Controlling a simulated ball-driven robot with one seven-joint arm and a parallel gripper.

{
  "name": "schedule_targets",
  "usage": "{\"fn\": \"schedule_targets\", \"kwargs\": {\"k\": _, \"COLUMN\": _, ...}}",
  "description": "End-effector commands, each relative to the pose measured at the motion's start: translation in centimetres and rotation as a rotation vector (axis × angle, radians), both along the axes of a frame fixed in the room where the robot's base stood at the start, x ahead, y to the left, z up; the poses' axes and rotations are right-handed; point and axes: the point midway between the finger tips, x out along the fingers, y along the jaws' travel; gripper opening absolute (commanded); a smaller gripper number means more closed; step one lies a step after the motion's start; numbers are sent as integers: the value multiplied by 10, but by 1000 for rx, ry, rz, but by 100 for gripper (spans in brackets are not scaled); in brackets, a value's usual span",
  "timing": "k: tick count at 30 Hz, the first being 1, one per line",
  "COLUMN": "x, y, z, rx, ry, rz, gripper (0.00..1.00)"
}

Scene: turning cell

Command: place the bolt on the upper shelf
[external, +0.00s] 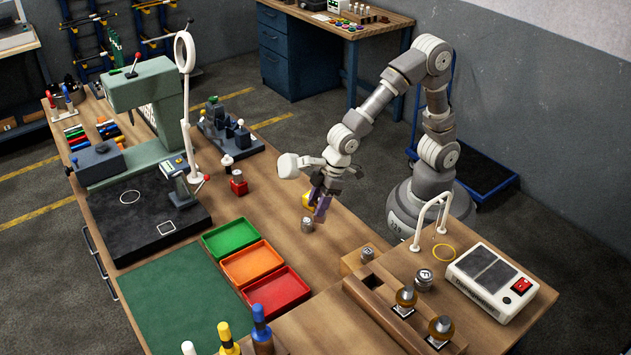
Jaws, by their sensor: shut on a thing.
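My gripper (320,210) points down over the middle of the workbench, its dark fingers shut. A small yellow piece (307,201) shows at the fingers' left side, partly hidden by them, and appears to be held. I cannot tell whether it is the bolt. A small silver piece (307,225) stands on the bench just below and left of the fingertips. At right is a raised wooden shelf (455,335) with a silver piece (424,279) on it. A similar silver piece (367,254) sits on a lower wooden block at that shelf's left.
Green, orange and red trays (252,262) lie left of my gripper. A green machine (148,110) stands at the back left.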

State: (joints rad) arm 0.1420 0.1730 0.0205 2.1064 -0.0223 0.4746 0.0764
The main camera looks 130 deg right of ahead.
Motion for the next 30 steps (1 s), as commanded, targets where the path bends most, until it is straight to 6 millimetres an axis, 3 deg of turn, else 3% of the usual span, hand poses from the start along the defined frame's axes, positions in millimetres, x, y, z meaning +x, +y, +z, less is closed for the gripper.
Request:
{"fn": "schedule_targets", "kwargs": {"k": 5, "x": 7, "y": -63, "z": 5, "rx": 5, "ry": 4, "rz": -177, "gripper": 0}}
{"fn": "schedule_targets", "kwargs": {"k": 9, "x": 5, "y": -125, "z": 5, "rx": 2, "ry": 5, "rz": -348, "gripper": 0}}
{"fn": "schedule_targets", "kwargs": {"k": 15, "x": -6, "y": -189, "z": 2, "rx": -10, "ry": 3, "rz": -520, "gripper": 0}}
{"fn": "schedule_targets", "kwargs": {"k": 21, "x": -17, "y": -223, "z": -4, "rx": -19, "ry": 4, "rz": -612, "gripper": 0}}
{"fn": "schedule_targets", "kwargs": {"k": 30, "x": -15, "y": -222, "z": -48, "rx": -19, "ry": 3, "rz": -606, "gripper": 0}}
